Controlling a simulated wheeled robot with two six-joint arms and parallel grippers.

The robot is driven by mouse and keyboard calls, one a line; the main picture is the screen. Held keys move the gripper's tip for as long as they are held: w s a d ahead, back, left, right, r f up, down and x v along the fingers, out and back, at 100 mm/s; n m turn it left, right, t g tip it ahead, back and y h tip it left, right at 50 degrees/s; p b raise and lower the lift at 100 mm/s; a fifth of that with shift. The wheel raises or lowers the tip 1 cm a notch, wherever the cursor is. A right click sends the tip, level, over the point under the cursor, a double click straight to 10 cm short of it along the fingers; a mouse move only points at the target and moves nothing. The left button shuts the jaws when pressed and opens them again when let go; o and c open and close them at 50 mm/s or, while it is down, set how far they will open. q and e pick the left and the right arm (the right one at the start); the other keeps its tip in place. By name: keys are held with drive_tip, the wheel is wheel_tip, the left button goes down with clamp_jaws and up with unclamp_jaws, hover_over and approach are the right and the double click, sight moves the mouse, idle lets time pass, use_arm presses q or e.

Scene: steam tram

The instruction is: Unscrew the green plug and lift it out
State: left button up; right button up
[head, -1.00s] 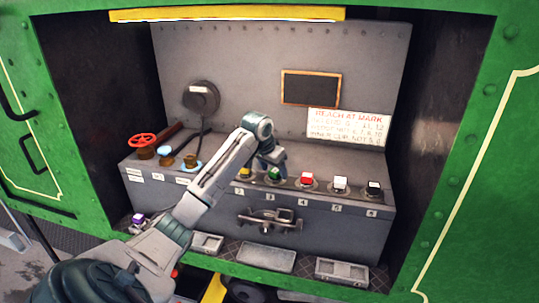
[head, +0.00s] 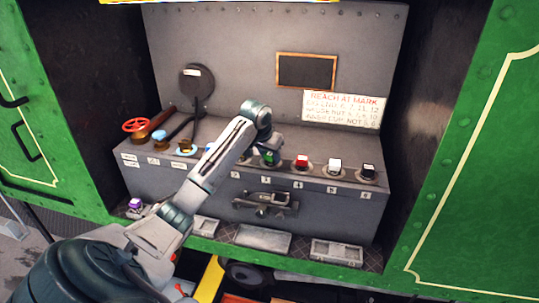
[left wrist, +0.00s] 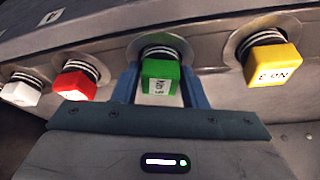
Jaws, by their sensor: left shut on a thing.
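The green plug (head: 269,157) sits on top of the grey box, in the row of coloured plugs, between the yellow and red ones. My left gripper (head: 268,152) reaches it from the left and above. In the left wrist view the green plug (left wrist: 160,70) has a square head with a white label, and threads show between the head and its round collar. The blue fingers of my left gripper (left wrist: 160,90) are shut on the plug's head, one on each side. The plug is still at its collar. My right gripper is in neither view.
Close beside the green plug stand the red plug (head: 301,161) and the yellow plug (left wrist: 271,65). White (head: 334,165) and black (head: 369,171) plugs follow to the right. Shallow metal trays (head: 262,237) lie before the box, with a purple plug (head: 135,204) at the left.

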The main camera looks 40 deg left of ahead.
sight(270, 154)
use_arm(q)
drive_tip(key=n+y, duration=0.1)
drive_tip(key=n, duration=0.1)
drive_tip(key=shift+w+d+n, duration=0.1)
drive_tip(key=shift+d+n, duration=0.05)
drive_tip(key=shift+n, duration=0.25)
drive_tip(key=shift+r, duration=0.15)
drive_tip(key=shift+r, duration=3.65)
